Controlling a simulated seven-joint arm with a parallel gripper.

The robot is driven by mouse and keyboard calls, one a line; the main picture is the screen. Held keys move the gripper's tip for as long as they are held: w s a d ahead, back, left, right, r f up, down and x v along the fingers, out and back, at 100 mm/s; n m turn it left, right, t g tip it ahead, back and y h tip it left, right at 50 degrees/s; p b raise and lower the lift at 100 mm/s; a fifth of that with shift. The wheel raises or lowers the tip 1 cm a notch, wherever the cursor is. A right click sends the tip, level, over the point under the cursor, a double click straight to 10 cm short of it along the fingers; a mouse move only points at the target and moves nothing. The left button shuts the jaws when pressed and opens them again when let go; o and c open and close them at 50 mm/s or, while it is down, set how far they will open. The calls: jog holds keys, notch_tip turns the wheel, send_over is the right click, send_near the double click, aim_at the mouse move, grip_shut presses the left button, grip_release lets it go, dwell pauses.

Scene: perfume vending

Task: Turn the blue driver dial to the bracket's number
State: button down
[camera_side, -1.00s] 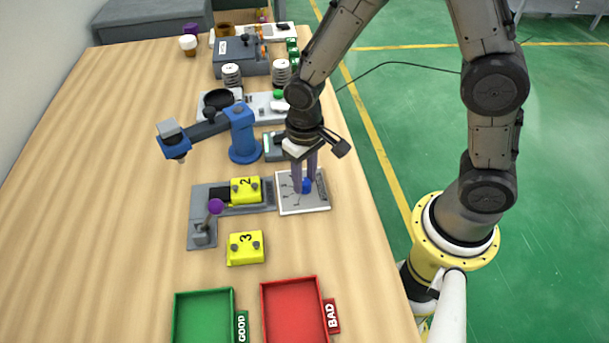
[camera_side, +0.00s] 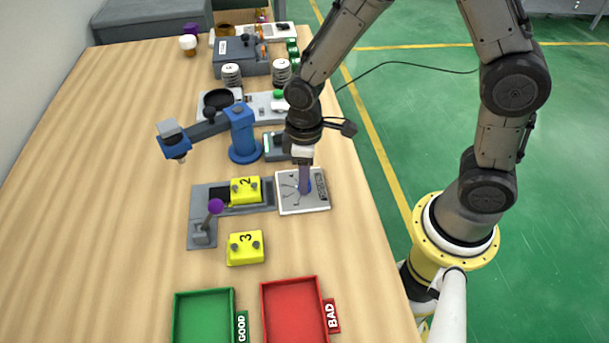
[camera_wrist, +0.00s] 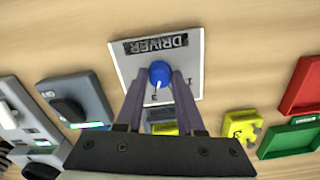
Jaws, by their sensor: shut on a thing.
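The blue driver dial (camera_wrist: 159,73) sits on a white panel (camera_wrist: 131,68) marked DRIVER. My gripper (camera_wrist: 160,82) is shut on the dial, with one purple finger on each side. A white pointer line on the dial points down in the wrist view, towards a small number that is too blurred to read surely. In the side view my gripper (camera_side: 305,187) hides most of the dial on the panel (camera_side: 290,206). A yellow bracket marked 2 (camera_side: 245,190) sits in the grey fixture (camera_side: 202,203) left of the panel. Another yellow bracket marked 3 (camera_side: 245,248) lies on the table.
A purple-knobbed lever (camera_side: 215,206) stands on the fixture. A blue arm-like device (camera_side: 243,135) stands behind it. The green GOOD tray (camera_side: 204,315) and red BAD tray (camera_side: 293,310) are at the front. The table's left side is clear.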

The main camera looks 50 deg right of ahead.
jog(key=n, duration=0.4)
jog(key=shift+n, duration=0.3)
jog(key=shift+w+n, duration=0.1)
jog(key=shift+n, duration=1.5)
jog(key=shift+r+n, duration=0.1)
jog(key=shift+n, duration=0.2)
jog(key=c, duration=0.5)
grip_release()
notch_tip(320, 180, up, 14)
jog(key=shift+f, duration=0.15)
